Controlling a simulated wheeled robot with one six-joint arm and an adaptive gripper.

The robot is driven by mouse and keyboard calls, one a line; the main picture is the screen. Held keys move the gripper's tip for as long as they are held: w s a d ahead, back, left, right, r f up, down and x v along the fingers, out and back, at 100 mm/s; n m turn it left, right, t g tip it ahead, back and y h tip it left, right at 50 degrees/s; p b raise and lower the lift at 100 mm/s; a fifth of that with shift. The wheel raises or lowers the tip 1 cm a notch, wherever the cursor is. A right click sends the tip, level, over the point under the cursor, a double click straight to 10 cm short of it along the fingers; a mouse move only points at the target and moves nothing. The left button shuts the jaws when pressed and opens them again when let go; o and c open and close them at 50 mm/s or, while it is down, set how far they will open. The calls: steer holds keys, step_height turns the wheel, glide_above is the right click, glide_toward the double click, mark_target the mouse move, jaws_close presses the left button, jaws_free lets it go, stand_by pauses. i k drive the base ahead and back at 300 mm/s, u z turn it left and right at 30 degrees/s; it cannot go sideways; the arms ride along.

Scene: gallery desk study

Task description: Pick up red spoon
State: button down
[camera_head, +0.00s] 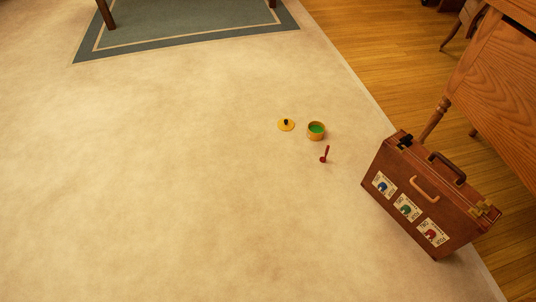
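A small red spoon (325,155) is on the cream carpet right of the middle of the head view. Its thin handle points up and slightly right in the picture, and its wider end is at the lower left. It lies apart from the other small things around it. No part of my gripper shows in this view.
A yellow pot, green inside (316,131), and a yellow lid with a dark knob (286,125) sit beyond the spoon. A brown case (408,207) stands to its right, near a wooden desk (505,75). The carpet (170,190) to the left is clear.

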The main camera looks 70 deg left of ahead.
mark_target(323, 159)
steer(key=u, duration=1.95)
steer(key=k, duration=0.95)
steer(key=z, duration=0.35)
steer(key=i, duration=2.3)
steer(key=u, duration=0.75)
